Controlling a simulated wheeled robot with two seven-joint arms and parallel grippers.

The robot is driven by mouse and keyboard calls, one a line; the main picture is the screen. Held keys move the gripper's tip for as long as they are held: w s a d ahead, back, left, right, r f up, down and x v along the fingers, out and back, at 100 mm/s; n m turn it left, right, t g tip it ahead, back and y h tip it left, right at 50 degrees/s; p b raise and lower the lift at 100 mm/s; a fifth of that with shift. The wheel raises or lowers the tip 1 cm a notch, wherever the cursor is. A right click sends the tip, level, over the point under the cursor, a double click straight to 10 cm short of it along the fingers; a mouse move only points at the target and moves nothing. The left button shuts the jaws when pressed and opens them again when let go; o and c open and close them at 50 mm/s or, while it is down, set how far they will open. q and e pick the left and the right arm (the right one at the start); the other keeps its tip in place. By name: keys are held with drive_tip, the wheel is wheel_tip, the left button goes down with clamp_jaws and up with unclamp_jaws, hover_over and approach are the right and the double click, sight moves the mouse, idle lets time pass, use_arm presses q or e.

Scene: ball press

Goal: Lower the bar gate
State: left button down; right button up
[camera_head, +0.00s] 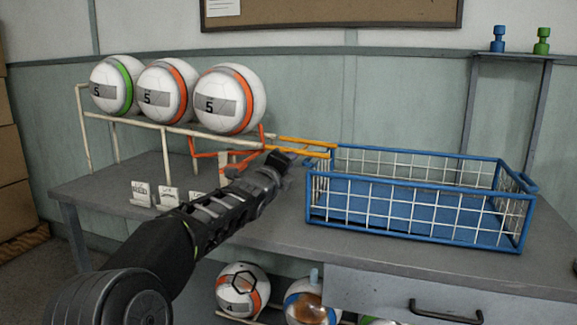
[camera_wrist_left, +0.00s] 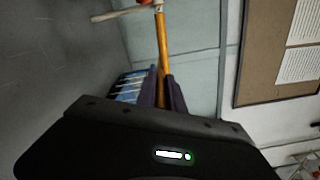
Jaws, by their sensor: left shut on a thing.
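The bar gate shows as orange-yellow bars (camera_head: 304,152) in the head view. They stretch almost level from the right end of the white ball rack (camera_head: 150,125) to the left rim of the blue wire basket (camera_head: 420,195). My left gripper (camera_head: 280,162) is at these bars. In the left wrist view an orange bar (camera_wrist_left: 162,40) runs down between the dark fingers of my left gripper (camera_wrist_left: 162,84), which are shut on it. A red-orange frame (camera_head: 229,160) stands under the rack's right end. Fingertips are partly hidden in the head view. My right gripper is out of view.
Several items surround the bars. Three balls (camera_head: 230,98) sit on the rack, the rightmost near its end. Small label cards (camera_head: 168,197) stand on the grey table (camera_head: 270,225). More balls (camera_head: 242,288) lie below. The basket looks empty.

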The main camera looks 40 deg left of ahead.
use_arm(q)
drive_tip(key=c, duration=1.5)
unclamp_jaws()
drive_tip(key=shift+o, duration=0.2)
drive_tip(key=b+v, duration=0.1)
drive_tip(key=v, duration=0.6)
drive_tip(key=shift+s, duration=0.35)
drive_tip(key=shift+s+d, duration=0.1)
